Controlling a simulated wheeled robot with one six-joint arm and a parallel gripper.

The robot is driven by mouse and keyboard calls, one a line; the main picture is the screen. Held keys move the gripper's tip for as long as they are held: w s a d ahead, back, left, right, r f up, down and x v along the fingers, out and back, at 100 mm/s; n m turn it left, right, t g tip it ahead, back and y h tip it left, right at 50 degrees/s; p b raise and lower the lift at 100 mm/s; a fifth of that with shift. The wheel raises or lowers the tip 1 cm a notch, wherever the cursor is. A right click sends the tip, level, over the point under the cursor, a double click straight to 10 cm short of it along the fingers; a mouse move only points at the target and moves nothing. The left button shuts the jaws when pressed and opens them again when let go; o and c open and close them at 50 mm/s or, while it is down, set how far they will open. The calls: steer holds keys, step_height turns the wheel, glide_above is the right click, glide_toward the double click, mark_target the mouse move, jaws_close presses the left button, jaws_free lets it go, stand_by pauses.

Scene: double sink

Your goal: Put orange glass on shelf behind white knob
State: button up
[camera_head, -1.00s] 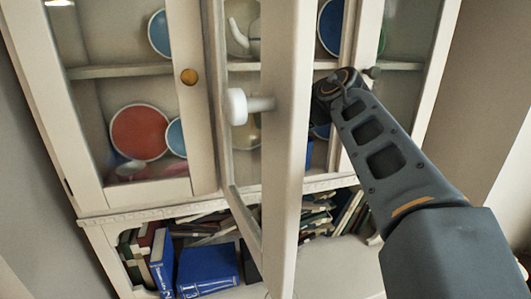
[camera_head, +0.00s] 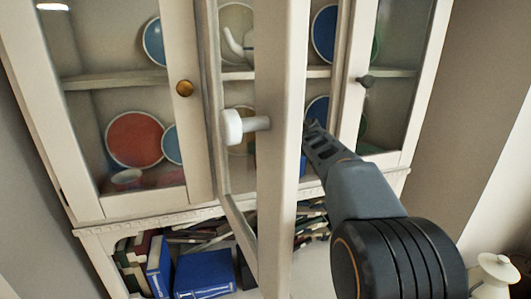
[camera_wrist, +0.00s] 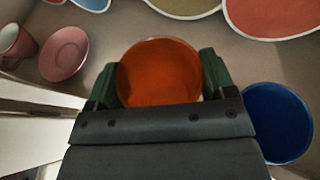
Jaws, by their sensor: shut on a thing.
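The orange glass (camera_wrist: 158,72) is between the two fingers of my gripper (camera_wrist: 157,80) in the wrist view, and the gripper is shut on it. In the head view, the white knob (camera_head: 233,127) is on the open middle cabinet door (camera_head: 280,160). My arm (camera_head: 325,150) reaches in to the right of this door. The cabinet shelf (camera_wrist: 110,55) lies under and around the glass in the wrist view. I cannot tell whether the glass touches it.
A blue cup (camera_wrist: 278,122) is close to the right of my gripper. A pink saucer (camera_wrist: 64,54) and a pink cup (camera_wrist: 14,43) are at left. Plates, one of them red (camera_wrist: 272,14), stand at the back. The door's edge is close beside my arm.

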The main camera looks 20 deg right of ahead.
steer(key=shift+f, duration=1.35)
steer(key=shift+f, duration=0.1)
steer(key=shift+f, duration=0.15)
steer(key=o, duration=0.8)
steer(key=shift+o, duration=0.2)
